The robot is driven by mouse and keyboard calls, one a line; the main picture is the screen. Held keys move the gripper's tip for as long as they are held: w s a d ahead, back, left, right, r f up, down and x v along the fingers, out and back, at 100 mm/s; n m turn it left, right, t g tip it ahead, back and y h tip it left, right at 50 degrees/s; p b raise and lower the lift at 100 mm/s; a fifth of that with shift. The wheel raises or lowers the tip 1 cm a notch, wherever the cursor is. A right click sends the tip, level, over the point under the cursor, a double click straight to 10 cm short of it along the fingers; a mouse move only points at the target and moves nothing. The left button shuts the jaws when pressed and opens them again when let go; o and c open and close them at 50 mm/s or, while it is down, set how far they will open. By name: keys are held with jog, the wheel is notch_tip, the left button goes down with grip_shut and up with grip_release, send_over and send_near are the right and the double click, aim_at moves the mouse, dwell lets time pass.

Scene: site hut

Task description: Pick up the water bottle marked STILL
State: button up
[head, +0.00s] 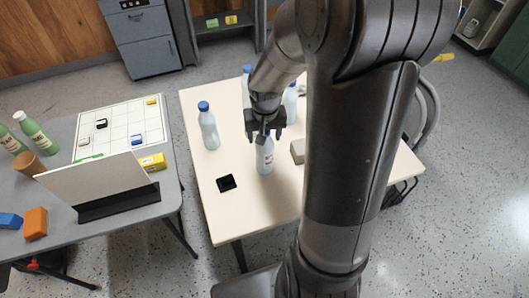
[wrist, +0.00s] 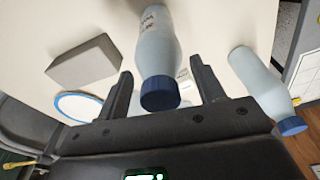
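A pale bottle (head: 265,157) with dark print stands upright on the cream table (head: 200,170). My gripper (head: 265,133) is directly above it, pointing down. In the wrist view this bottle (wrist: 157,45) has a dark blue cap and lies between my two open fingers (wrist: 163,78), with gaps on both sides. Its print is too blurred to read. Other blue-capped bottles stand on the table: one to the left (head: 208,127), one behind (head: 246,86), and one to the right (head: 290,102) partly hidden by my arm. The wrist view also shows a neighbouring bottle (wrist: 262,85). I cannot read STILL on any.
A grey block (head: 298,150) lies right of the bottle, and a black square (head: 226,183) lies front left. The wrist view shows a white disc with a blue rim (wrist: 78,106). A grey table (head: 165,205) with a panel and green bottles (head: 36,133) stands left.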

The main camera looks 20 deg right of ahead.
grip_shut()
dwell(0.5)
jog(key=shift+r, duration=0.1)
